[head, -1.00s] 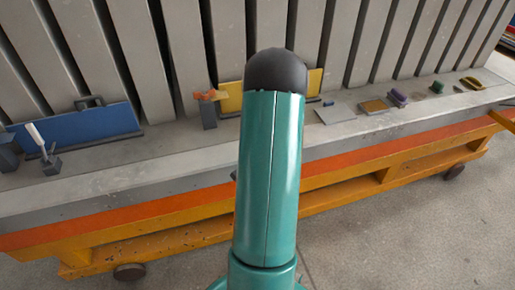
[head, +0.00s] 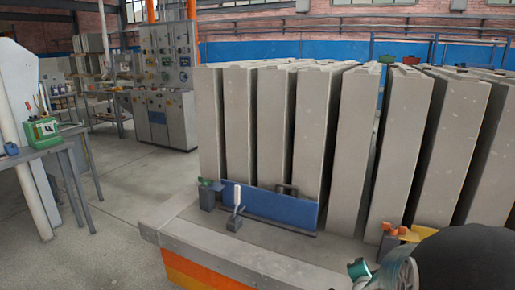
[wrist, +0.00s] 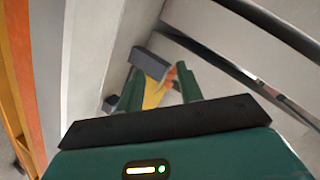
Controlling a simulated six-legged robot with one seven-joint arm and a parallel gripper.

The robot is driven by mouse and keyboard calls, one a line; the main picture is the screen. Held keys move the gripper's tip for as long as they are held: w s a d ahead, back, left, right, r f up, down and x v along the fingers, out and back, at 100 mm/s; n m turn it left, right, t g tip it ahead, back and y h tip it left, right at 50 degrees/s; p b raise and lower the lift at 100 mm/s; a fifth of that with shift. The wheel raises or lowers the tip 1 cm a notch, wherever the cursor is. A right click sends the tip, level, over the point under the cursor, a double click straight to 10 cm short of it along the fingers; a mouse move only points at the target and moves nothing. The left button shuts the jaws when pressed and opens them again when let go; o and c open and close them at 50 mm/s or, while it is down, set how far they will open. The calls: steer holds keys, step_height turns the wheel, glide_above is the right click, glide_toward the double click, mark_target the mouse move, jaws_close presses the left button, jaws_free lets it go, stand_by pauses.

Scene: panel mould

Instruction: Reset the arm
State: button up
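My gripper shows in the wrist view (wrist: 158,84), with its two green fingers apart and nothing held between them. Beyond the fingers I see a yellow plate (wrist: 153,96), a small orange piece (wrist: 170,76) and a dark grey block (wrist: 150,62). I cannot tell whether the fingers touch any of these. In the head view, parts of my arm fill the lower right corner, and I cannot make out the gripper's opening there.
A row of upright grey panels (head: 340,150) stands on the mould's concrete ledge (head: 215,250). A blue plate (head: 270,207), a white-handled clamp (head: 236,212) and an orange-topped clamp (head: 390,236) are on the ledge. A bench (head: 50,140) and control cabinet (head: 165,85) stand left; floor between is open.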

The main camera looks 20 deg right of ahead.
steer(key=w+a+r+n+y, duration=0.2)
steer(key=a+r+n+y, duration=0.3)
steer(key=a, duration=0.7)
steer(key=s+a+r+n+g+y, duration=0.1)
steer(key=s+a+r+n+g, duration=0.1)
steer(key=s+a+n, duration=0.4)
steer(key=s+a+r+n+g+y, duration=0.2)
steer(key=s+a+r+n, duration=0.3)
steer(key=a, duration=0.7)
steer(key=s+n, duration=0.2)
steer(key=s, duration=0.1)
steer(key=shift+a+r+g, duration=0.25)
steer(key=shift+a+g, duration=0.05)
steer(key=shift+a, duration=0.1)
